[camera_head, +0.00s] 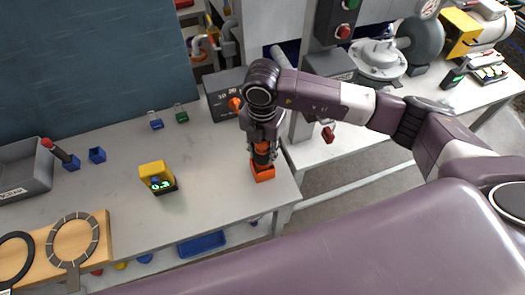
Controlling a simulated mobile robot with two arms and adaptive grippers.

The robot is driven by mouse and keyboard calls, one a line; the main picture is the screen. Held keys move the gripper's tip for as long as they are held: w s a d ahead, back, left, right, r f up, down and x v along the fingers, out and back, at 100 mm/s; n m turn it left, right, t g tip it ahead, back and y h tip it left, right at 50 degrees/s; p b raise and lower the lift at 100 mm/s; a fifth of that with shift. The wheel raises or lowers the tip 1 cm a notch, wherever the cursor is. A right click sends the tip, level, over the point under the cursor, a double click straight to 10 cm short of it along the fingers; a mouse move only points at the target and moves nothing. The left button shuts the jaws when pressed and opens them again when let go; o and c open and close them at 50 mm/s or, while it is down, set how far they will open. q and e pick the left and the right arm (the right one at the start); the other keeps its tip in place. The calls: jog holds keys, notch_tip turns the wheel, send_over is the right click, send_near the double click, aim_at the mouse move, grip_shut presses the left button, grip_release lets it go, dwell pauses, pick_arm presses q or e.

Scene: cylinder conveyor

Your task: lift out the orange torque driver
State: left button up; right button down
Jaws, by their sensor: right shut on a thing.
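The orange torque driver (261,150) stands upright near the right end of the workbench, with its lower end at an orange holder (263,173). My right gripper (264,140) comes down over it from above and is shut on its upper part. The gripper hides the top of the driver. I cannot tell whether the driver's lower end is still inside the holder or just above it. My left gripper is not in view.
A grey box with an orange knob (222,104) stands just behind my right gripper. The bench's right edge is close.

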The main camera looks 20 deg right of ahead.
jog(key=c, duration=2.2)
grip_release()
jog(key=c, duration=0.5)
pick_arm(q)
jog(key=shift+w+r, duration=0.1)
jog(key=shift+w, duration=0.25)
pick_arm(e)
jog(key=shift+r, duration=0.1)
jog(key=shift+c, duration=0.2)
